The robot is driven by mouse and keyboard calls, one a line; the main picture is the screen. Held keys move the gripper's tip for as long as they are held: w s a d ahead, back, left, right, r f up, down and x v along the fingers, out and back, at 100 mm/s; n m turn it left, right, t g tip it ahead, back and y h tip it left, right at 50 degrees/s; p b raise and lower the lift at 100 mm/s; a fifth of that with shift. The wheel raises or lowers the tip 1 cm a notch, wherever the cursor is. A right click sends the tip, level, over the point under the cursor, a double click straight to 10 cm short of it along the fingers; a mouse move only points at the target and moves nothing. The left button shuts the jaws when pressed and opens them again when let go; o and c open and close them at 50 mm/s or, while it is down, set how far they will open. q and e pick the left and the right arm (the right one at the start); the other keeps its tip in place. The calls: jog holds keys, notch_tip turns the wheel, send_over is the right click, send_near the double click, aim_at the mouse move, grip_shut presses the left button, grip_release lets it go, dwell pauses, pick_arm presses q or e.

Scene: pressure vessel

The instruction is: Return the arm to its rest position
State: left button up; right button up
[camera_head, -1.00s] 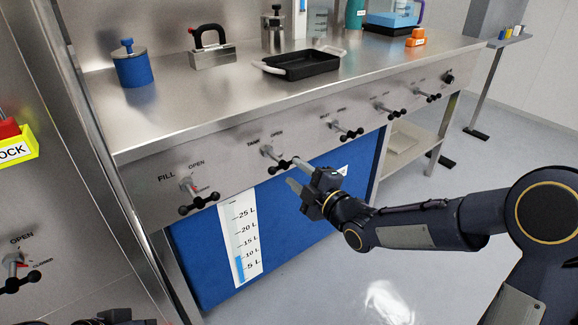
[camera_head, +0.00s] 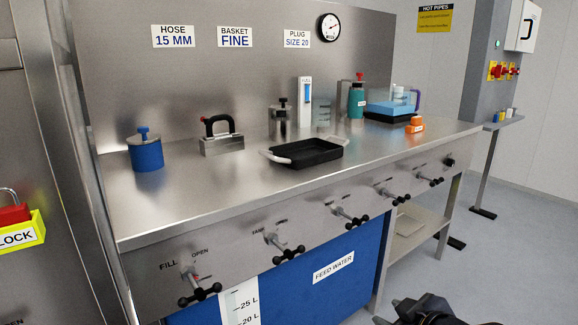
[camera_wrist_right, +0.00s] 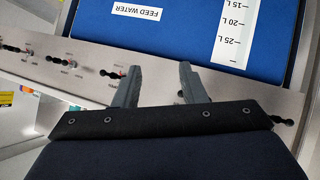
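My right gripper (camera_head: 390,311) shows at the bottom edge of the head view, low over the floor in front of the bench. Most of my right arm is out of that view. In the right wrist view, the two grey fingers of this gripper (camera_wrist_right: 159,70) stand well apart with nothing between them. The gripper is clear of the valve handles. My left gripper is in neither current view.
The steel bench (camera_head: 220,192) has a row of black-handled valves (camera_head: 289,251) jutting from its front. Below is a blue panel marked FEED WATER (camera_head: 333,268). A black tray (camera_head: 305,153) and a blue pot (camera_head: 146,151) stand on top. Floor (camera_head: 510,270) at right is clear.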

jog(key=s+d+f+m+g, duration=0.15)
jog(key=s+m, duration=0.35)
jog(key=s, duration=0.5)
jog(key=s+f+m+g, duration=0.3)
jog(key=s+m, duration=0.1)
jog(key=s, duration=0.6)
notch_tip(320, 180, up, 32)
jog(key=p, duration=3.2)
jog(key=shift+s+a+r+g+y, duration=0.15)
jog(key=shift+a+g+y, duration=0.15)
jog(key=shift+g+y, duration=0.1)
